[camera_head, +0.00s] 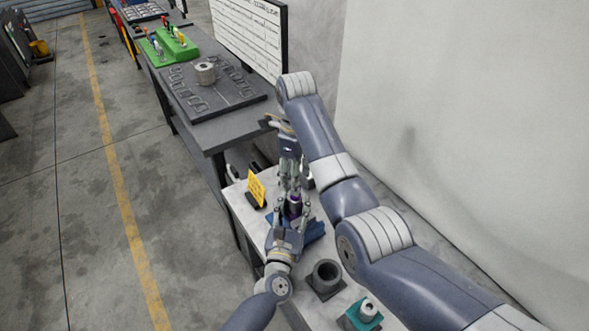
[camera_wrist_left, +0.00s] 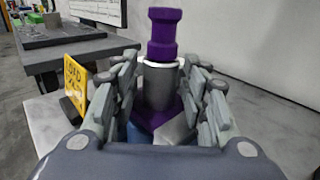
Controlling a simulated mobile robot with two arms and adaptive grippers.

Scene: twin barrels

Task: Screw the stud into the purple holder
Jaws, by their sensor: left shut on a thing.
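In the left wrist view a stepped purple stud (camera_wrist_left: 165,34) stands upright at the top of a grey cylinder with a pale ring. The cylinder rises from a purple holder base (camera_wrist_left: 157,118). I cannot tell how deep the stud sits. My left gripper (camera_wrist_left: 160,85) has its fingers on both sides of the grey cylinder and is shut on it. In the head view my left gripper (camera_head: 293,212) reaches up from below to a small purple part (camera_head: 294,198). My right gripper (camera_head: 292,188) points down just above it; its finger opening is unclear.
A blue piece (camera_head: 315,230) lies beneath the left gripper. A yellow sign (camera_head: 256,188) stands to the left. A dark hollow cylinder (camera_head: 327,275) and a teal block (camera_head: 352,321) with a pale cylinder (camera_head: 368,310) stand nearer. A dark table (camera_head: 222,130) adjoins behind.

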